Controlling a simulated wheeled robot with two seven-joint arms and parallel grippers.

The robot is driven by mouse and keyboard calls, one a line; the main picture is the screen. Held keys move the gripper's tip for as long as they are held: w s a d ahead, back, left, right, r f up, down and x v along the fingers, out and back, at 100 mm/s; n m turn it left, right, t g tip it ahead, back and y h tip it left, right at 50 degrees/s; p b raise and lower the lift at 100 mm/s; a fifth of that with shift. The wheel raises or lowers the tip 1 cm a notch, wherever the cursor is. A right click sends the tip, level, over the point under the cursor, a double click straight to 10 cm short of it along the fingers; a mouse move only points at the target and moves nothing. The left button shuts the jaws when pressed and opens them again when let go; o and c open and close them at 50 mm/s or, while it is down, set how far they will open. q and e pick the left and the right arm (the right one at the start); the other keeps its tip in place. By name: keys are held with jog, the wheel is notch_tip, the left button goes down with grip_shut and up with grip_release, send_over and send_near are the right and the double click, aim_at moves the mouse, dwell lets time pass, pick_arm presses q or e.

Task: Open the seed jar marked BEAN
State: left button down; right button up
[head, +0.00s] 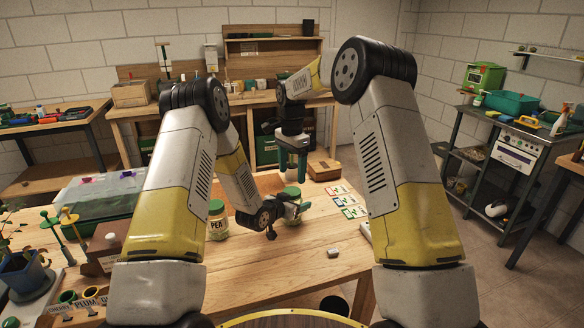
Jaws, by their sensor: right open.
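A glass jar with a green lid (292,191) stands on the wooden table, and its label is hidden, so I cannot read whether it says BEAN. A second glass jar, labelled PEA (217,226), stands to its left with its green lid on. My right gripper (292,173) points down from above, open, just over the lid of the first jar; I cannot tell whether it touches the lid. My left gripper (290,211) reaches in low from the left at the body of that jar. Its fingers are too small and covered to show whether they are closed on the glass.
Seed packets (347,200) lie to the right of the jars. A small pale block (333,253) lies near the front right. A clear-lidded green tray (100,200), a potted plant (28,275) and plant markers fill the left side. The table front is mostly clear.

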aim_at(292, 191)
notch_tip(292, 191, down, 7)
jog(key=shift+r, duration=0.1)
dwell(0.3)
jog(key=c, duration=1.5)
jog(key=shift+o, duration=0.2)
jog(key=n, duration=1)
jog(key=o, duration=1.5)
